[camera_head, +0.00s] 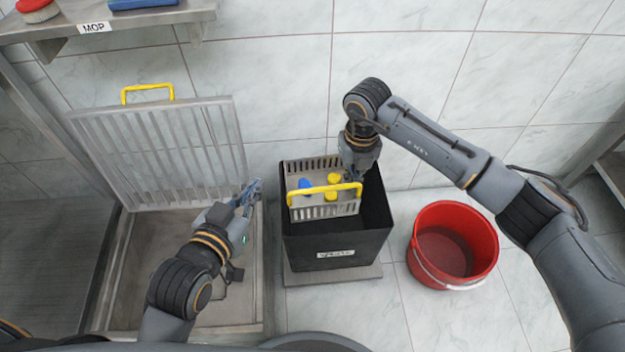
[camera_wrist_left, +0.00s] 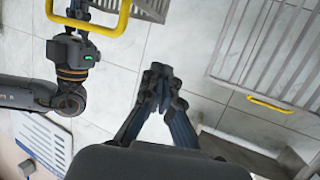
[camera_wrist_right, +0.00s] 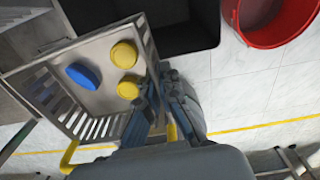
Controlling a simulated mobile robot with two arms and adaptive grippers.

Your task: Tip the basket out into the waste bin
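The grey slotted basket (camera_head: 326,211) with a yellow handle is over the black waste bin (camera_head: 375,215) in the head view. One blue piece (camera_head: 305,186) and two yellow pieces (camera_head: 331,193) lie inside it. In the right wrist view the basket (camera_wrist_right: 100,35) shows from above with the pieces on its floor. My right gripper (camera_head: 357,172) is shut on the basket's right side wall; its fingertips (camera_wrist_right: 165,82) are at the rim. My left gripper (camera_head: 254,188) is left of the bin, apart from the basket, its fingertips (camera_wrist_left: 160,78) together and empty.
A red bucket (camera_head: 453,246) stands right of the bin. On the left is a sink basin (camera_head: 180,285) with a raised slatted grate (camera_head: 165,155). A shelf labelled MOP (camera_head: 125,17) is at the upper left. A tiled wall (camera_head: 400,50) stands behind.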

